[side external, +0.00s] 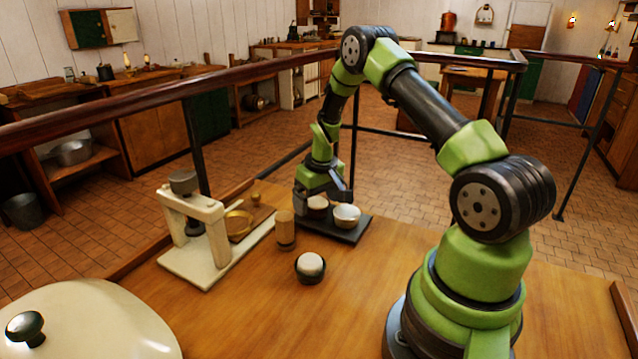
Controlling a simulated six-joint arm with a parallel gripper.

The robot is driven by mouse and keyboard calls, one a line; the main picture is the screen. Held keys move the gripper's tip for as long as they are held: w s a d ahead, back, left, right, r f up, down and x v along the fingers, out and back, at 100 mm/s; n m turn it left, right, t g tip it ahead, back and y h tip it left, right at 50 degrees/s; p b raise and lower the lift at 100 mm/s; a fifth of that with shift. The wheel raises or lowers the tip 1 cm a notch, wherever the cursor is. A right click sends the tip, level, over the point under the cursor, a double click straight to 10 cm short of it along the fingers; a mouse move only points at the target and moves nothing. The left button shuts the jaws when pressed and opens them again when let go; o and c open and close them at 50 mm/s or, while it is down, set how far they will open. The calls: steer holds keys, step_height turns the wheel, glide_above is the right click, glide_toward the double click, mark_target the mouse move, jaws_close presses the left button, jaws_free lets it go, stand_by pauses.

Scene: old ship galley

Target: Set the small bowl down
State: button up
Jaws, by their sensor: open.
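My gripper (324,198) points down over the dark tray (352,235) and is open. A small bowl with a pale side and dark brown contents (318,206) sits under and between its fingers, at the tray's left part. The fingers partly hide this bowl, and I cannot tell whether they touch it. A second small bowl (346,217), pale and metallic-looking, stands just right of it on the tray. A third small bowl (309,275), dark with a rounded white mass in it, stands on the wooden table in front of the tray.
A wooden cylinder (285,230) stands left of the tray. Farther left are a cream press-like stand (195,235) and a brass dish (238,224). A large cream lid (100,325) fills the near left corner. The table (260,320) is clear at the front middle.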

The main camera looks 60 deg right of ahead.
mark_target(322, 205)
step_height(322, 205, up, 11)
steer(key=s, duration=0.2)
steer(key=s+a+r+t, duration=0.3)
steer(key=a+r, duration=1)
steer(key=s+a+r+t+y, duration=0.2)
steer(key=s+a+r, duration=0.1)
steer(key=s+a, duration=0.7)
steer(key=s, duration=0.3)
steer(key=shift+a+r+n+t+y, duration=0.15)
steer(key=shift+r+n+t+y, duration=0.15)
steer(key=shift+y, duration=0.1)
